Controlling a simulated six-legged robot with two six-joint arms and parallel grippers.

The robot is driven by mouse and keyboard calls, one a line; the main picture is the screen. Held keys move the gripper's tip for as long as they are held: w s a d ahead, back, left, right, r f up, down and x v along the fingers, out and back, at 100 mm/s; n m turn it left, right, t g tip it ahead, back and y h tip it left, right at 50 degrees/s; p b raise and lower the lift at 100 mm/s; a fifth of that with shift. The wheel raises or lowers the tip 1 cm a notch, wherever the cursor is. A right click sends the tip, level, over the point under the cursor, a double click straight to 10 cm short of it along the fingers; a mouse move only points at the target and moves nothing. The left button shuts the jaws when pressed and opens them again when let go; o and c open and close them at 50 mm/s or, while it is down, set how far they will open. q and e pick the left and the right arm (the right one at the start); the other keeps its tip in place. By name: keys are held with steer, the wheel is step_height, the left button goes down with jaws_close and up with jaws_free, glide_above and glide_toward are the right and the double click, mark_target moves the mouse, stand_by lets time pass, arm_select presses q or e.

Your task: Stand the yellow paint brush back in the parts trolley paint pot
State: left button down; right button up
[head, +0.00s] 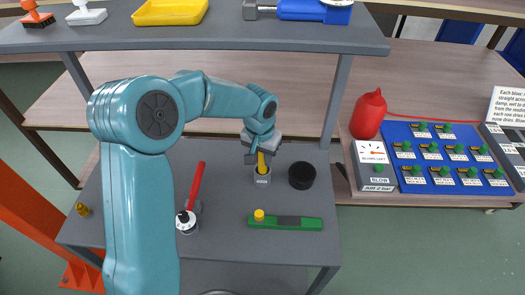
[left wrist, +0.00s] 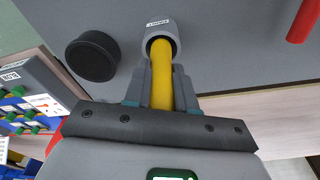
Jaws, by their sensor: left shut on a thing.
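The yellow paint brush (head: 261,160) is held by my left gripper (head: 257,153), which is shut on it just above the grey paint pot (head: 263,179). In the left wrist view the brush (left wrist: 161,82) runs from between the fingers to the mouth of the pot (left wrist: 175,33), with its lower end inside the rim. How deep it sits is hidden. The pot stands upright on the grey lower shelf of the trolley (head: 225,160). My right gripper is not in view.
A black round tub (head: 302,176) stands just right of the pot. A green level-like bar (head: 290,222) with a yellow knob (head: 259,215) lies in front. A red-handled tool (head: 195,185) lies left. The upper shelf (head: 230,38) overhangs behind.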

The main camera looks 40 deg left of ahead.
arm_select(q)
steer(key=shift+f+b, duration=0.3)
steer(key=c, duration=0.9)
jaws_free()
steer(key=shift+c, duration=0.2)
steer(key=shift+r+p, duration=0.25)
steer(key=shift+p, duration=0.15)
steer(key=r, duration=0.7)
steer(key=shift+s, duration=0.4)
steer(key=shift+r, duration=0.1)
steer(key=shift+s, duration=0.1)
